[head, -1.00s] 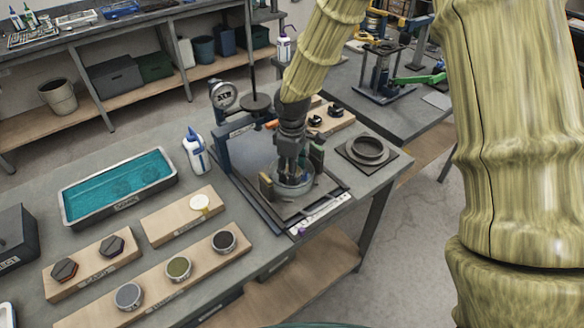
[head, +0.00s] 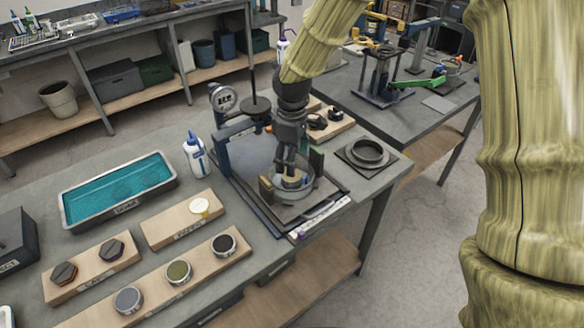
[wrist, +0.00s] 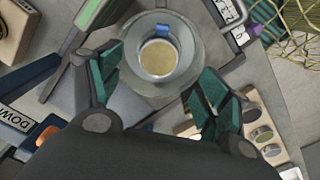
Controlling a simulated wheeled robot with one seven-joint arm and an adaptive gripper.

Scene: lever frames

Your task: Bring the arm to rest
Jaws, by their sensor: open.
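My arm comes down from the top of the head view and ends in my dark gripper (head: 290,180), over the lever frame's base plate (head: 318,205). In the wrist view my gripper (wrist: 158,98) is open, its two green-padded fingers spread wide with nothing held between them. A round clear dish (wrist: 186,50) with a tan disc (wrist: 158,57) in its middle lies ahead of the fingertips. A small blue piece (wrist: 162,30) sits at the disc's edge. In the head view the gripper partly hides the dish. I cannot tell if the fingers touch it.
A white bottle (head: 195,152) stands left of the frame, beside a teal-filled tray (head: 118,190). Wooden boards with round pieces (head: 150,283) lie in front. A dark ring on a plate (head: 366,153) sits at right. A dial gauge (head: 223,97) stands behind.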

